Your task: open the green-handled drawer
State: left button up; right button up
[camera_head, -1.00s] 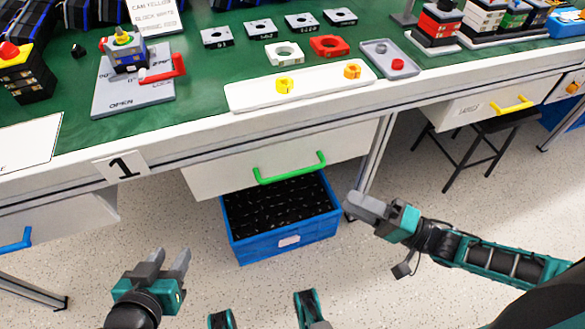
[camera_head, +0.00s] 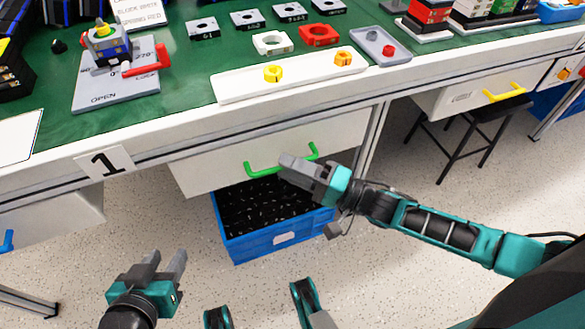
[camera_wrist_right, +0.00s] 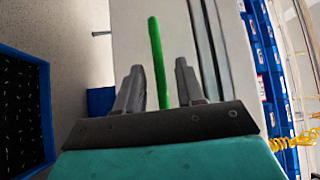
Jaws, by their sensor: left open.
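The white drawer (camera_head: 208,172) under the table's front edge has a green handle (camera_head: 262,172). The drawer's front looks flush under the table, though I cannot tell exactly. My right gripper (camera_head: 287,164) is at the handle's right part and hides some of it. In the right wrist view the green handle (camera_wrist_right: 159,62) runs upright between the two fingers of the right gripper (camera_wrist_right: 159,75), with a gap on each side. The right gripper is open. My left gripper (camera_head: 166,262) is open and empty, low in front of the table, away from the drawer.
A blue crate (camera_head: 262,243) stands on the floor below the drawer. A table leg (camera_head: 372,140) is right of the drawer. A drawer with a yellow handle (camera_head: 504,94) and a dark stool (camera_head: 470,130) are further right. Parts lie on the green tabletop (camera_head: 185,70).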

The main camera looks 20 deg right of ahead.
grip_shut()
dwell(0.4)
